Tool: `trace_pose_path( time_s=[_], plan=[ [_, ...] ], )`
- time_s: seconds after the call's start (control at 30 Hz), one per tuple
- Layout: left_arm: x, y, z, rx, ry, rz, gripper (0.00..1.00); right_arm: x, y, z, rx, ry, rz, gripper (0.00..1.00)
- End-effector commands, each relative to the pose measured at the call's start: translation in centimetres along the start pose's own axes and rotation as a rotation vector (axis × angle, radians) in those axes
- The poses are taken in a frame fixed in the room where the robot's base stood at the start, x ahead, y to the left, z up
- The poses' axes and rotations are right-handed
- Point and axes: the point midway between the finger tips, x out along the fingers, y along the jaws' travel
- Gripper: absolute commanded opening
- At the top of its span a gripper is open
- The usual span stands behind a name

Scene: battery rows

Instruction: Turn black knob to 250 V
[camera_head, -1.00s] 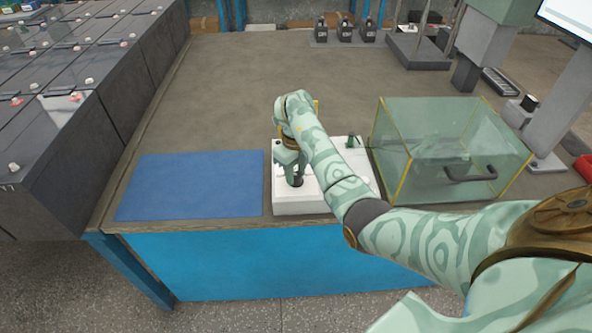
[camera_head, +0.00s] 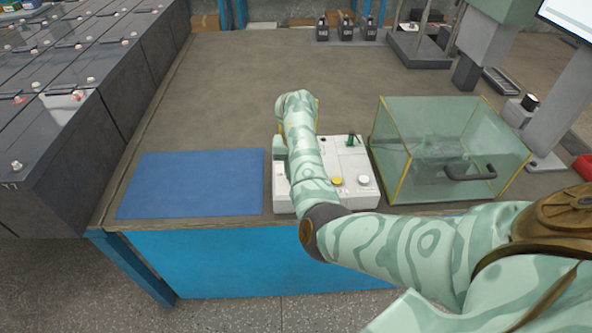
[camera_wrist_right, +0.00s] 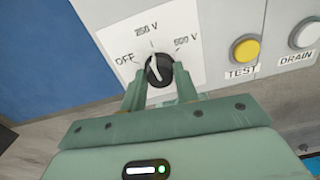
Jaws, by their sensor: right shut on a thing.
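The black knob (camera_wrist_right: 160,70) sits on a white dial plate marked OFF, 250 V and 500 V, in the right wrist view. Its white pointer line points up, close to the 250 V tick. My right gripper (camera_wrist_right: 159,82) is shut on the knob, with one finger on each side. In the head view my right forearm covers the left part of the white control box (camera_head: 370,200) and hides the knob and the fingertips. My left gripper is not in view.
The box has a yellow TEST button (camera_wrist_right: 246,48) and a white DRAIN button (camera_wrist_right: 306,33). A blue mat (camera_head: 190,185) lies left of the box. A clear case with a black handle (camera_head: 470,173) stands to its right.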

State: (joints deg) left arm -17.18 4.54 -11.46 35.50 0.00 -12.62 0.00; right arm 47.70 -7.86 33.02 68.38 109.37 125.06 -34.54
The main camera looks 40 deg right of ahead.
Motion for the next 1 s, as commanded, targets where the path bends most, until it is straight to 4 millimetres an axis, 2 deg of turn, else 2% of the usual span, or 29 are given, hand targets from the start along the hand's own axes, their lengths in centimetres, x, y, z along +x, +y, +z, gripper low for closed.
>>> trace_pose_path(
  time_s=[0.3,0.77,0.8,0.87,1.0],
  plan=[
    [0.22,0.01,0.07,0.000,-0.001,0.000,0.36,0.05,0.05,-0.04,0.094,0.001,0.002,0.07],
    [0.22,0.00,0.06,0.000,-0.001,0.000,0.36,-0.01,0.04,-0.01,0.106,0.000,0.001,0.07],
    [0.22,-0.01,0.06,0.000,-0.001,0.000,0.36,-0.01,0.04,-0.01,0.106,0.000,0.001,0.36],
    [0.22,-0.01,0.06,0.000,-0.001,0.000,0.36,-0.01,0.04,-0.01,0.105,0.000,0.001,0.52],
    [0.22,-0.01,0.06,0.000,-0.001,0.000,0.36,-0.01,0.02,0.00,0.105,0.000,0.001,0.52]
  ],
)
